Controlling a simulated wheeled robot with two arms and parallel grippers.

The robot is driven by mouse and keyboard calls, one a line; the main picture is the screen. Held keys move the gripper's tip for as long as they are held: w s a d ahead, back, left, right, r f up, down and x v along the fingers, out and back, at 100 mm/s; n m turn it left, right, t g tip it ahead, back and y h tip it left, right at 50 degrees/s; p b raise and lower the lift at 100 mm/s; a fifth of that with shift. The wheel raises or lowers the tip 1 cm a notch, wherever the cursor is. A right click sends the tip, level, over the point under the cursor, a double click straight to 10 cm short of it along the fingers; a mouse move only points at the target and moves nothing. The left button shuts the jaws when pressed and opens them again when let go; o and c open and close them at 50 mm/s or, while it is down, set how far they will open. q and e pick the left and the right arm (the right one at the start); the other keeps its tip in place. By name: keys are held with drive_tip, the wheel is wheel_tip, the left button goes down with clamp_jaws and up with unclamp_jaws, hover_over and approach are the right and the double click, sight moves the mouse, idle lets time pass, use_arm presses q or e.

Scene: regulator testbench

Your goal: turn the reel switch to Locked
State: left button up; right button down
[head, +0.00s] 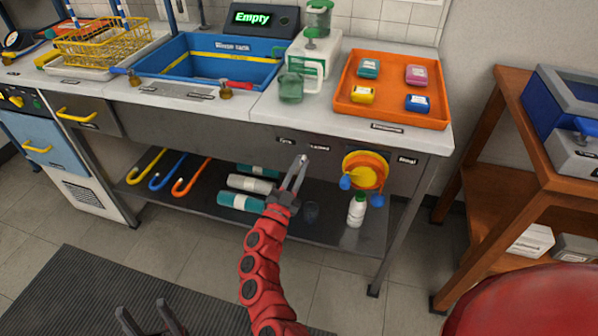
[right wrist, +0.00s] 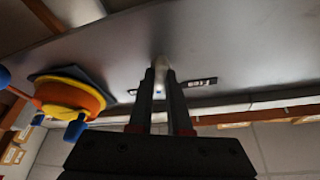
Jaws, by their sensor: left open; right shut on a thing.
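The reel switch, a small pale metal lever, sits on the grey front panel of the bench. It shows in the right wrist view (right wrist: 160,68) between the fingertips, its lower part hidden by them. My right gripper (head: 299,172) reaches up to the panel and is shut on the switch; it also shows in the right wrist view (right wrist: 160,88). Two small dark labels, the left one (head: 285,140) and the right one (head: 320,147), flank the spot. The switch's exact setting cannot be told. My left gripper (head: 148,317) is open and empty, low over the floor mat.
A yellow and orange reel (head: 365,172) with blue knobs sticks out of the panel just right of the switch. The lower shelf (head: 290,225) holds bottles and hooks. An orange tray (head: 395,115) lies on the worktop above. A wooden table (head: 530,190) stands at the right.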

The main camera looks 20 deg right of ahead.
drive_tip(key=m+g+b, duration=0.1)
drive_tip(key=m, duration=0.2)
drive_tip(key=m+g+h+b, duration=0.1)
drive_tip(key=m, duration=0.2)
drive_tip(key=shift+g, duration=0.3)
drive_tip(key=shift+m, duration=0.4)
drive_tip(key=c, duration=0.9)
unclamp_jaws()
drive_tip(key=shift+o, duration=0.2)
drive_tip(key=shift+a, duration=0.1)
